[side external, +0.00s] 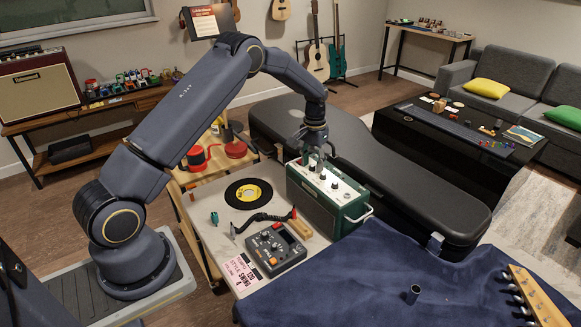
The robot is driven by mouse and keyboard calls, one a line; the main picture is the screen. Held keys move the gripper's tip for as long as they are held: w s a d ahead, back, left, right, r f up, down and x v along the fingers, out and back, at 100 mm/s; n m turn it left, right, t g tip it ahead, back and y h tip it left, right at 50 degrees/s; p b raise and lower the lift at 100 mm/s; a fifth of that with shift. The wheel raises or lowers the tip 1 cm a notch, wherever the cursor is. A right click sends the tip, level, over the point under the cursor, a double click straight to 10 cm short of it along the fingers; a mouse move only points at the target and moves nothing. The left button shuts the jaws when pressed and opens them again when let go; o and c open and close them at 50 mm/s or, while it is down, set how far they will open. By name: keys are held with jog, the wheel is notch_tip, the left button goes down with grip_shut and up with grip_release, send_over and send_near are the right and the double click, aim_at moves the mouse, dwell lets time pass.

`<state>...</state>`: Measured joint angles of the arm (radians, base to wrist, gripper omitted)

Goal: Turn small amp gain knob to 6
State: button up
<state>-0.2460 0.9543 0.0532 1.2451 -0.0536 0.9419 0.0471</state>
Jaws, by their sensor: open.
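The small amp (318,212) is a green box with a pale control panel on top. It stands at the back right of the light work table. Several dark knobs (334,184) sit in a row on its panel. Which knob is the gain knob, and where it points, is too small to tell. My gripper (318,166) points down over the far left part of the panel, close to the knobs there. Its fingers are apart. Whether they touch or straddle a knob cannot be told from this view.
A black guitar case (420,205) lies behind the amp. A pedal with knobs (276,250), a wooden block (300,228), a cable (262,219) and a black disc with a yellow centre (248,193) lie in front and left. Blue cloth (370,270) covers the right side.

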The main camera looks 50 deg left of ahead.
aim_at(312, 165)
notch_tip(312, 165, up, 12)
dwell(0.6)
